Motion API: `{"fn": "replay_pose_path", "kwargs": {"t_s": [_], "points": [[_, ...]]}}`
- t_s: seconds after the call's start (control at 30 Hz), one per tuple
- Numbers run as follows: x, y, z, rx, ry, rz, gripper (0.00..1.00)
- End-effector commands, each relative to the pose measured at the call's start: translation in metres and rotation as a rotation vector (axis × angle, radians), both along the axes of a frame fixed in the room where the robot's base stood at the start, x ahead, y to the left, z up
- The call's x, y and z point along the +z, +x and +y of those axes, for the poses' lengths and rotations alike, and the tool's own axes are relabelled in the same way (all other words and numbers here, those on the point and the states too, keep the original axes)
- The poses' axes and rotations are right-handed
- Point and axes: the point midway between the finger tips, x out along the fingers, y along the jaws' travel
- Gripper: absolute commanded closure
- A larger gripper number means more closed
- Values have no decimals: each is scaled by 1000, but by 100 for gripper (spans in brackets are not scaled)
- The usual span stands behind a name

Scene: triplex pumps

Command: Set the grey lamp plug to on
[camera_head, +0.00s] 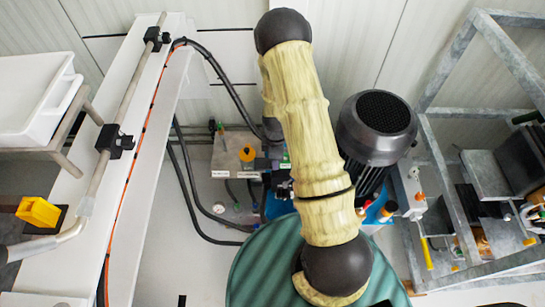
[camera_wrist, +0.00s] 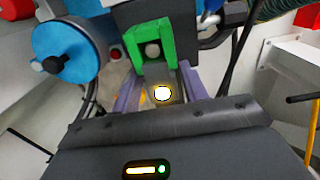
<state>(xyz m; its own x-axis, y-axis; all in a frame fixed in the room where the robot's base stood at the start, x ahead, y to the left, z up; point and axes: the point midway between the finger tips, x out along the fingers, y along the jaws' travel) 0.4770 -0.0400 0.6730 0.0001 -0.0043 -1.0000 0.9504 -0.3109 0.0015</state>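In the wrist view, the two purplish fingers of my gripper (camera_wrist: 158,79) stand apart with a gap between them, so it looks open. A green U-shaped part (camera_wrist: 135,42) lies just beyond the fingertips. A small grey round piece (camera_wrist: 152,50) sits inside it; I cannot tell for sure that this is the grey lamp plug. A bright light spot (camera_wrist: 162,93) shows between the fingers. Whether the fingers touch anything is unclear. In the head view my arm hides the gripper, and no lamp plug can be made out.
In the head view a dark motor (camera_head: 377,130) stands right of my arm, beside a grey metal frame (camera_head: 440,190). Black hoses (camera_head: 185,185) and a white beam (camera_head: 130,190) are on the left.

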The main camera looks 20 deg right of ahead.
Motion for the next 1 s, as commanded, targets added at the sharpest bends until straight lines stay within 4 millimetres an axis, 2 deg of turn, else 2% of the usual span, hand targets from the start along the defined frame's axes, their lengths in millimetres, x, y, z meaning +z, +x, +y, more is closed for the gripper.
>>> {"fn": "replay_pose_path", "kwargs": {"t_s": [0.33, 0.47, 0.67, 1.0], "points": [[1, 0, 2, 2, 3, 0, 47], [8, 1, 3, 3, 3, -1, 47], [36, 1, 3, 3, 2, -3, 47], [100, 1, 3, 2, 2, -3, 47]]}}
